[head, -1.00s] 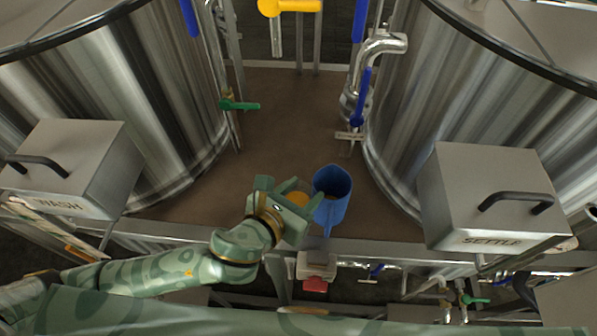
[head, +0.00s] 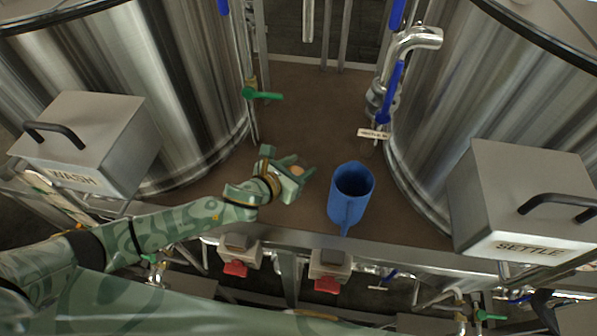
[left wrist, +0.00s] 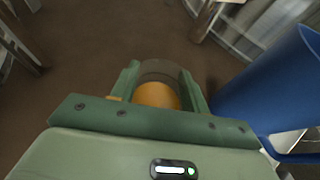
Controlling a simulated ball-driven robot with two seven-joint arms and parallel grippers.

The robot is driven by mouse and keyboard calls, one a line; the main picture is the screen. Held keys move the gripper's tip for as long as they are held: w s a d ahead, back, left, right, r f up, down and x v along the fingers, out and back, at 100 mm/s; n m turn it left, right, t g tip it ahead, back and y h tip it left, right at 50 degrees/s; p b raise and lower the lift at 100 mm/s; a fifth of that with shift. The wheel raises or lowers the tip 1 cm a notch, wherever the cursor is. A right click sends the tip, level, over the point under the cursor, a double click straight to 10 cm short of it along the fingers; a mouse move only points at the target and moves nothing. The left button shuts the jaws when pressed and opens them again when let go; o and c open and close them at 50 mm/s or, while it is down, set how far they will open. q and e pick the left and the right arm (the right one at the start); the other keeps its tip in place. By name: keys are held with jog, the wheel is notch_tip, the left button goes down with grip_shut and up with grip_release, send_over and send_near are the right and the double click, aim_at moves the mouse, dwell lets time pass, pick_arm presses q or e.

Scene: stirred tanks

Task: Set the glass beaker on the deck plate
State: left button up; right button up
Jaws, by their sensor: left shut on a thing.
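The glass beaker (left wrist: 158,72) is clear, with amber contents, and sits between my left gripper's fingers in the left wrist view. My left gripper (head: 299,171) is shut on it, over the brown deck plate (head: 320,110) between the two tanks. In the head view the beaker (head: 297,170) is mostly hidden by the gripper; only a small pale-orange part shows. I cannot tell whether its base touches the plate. My right gripper is not in view.
A blue jug (head: 350,195) stands close to the right of my left gripper, near the plate's front edge. A steel tank with a WASH box (head: 90,140) is left; one with a SETTLE box (head: 520,200) is right. The plate behind the gripper is clear.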

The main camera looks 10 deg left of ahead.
pick_arm(q)
jog(key=shift+f, duration=0.75)
jog(key=o, duration=1)
jog(key=shift+f, duration=0.1)
jog(key=shift+o, duration=0.2)
jog(key=shift+s, duration=0.1)
jog(key=shift+r, duration=0.25)
jog(key=p+v, duration=0.1)
jog(key=v, duration=1.1)
jog(key=shift+f, duration=0.15)
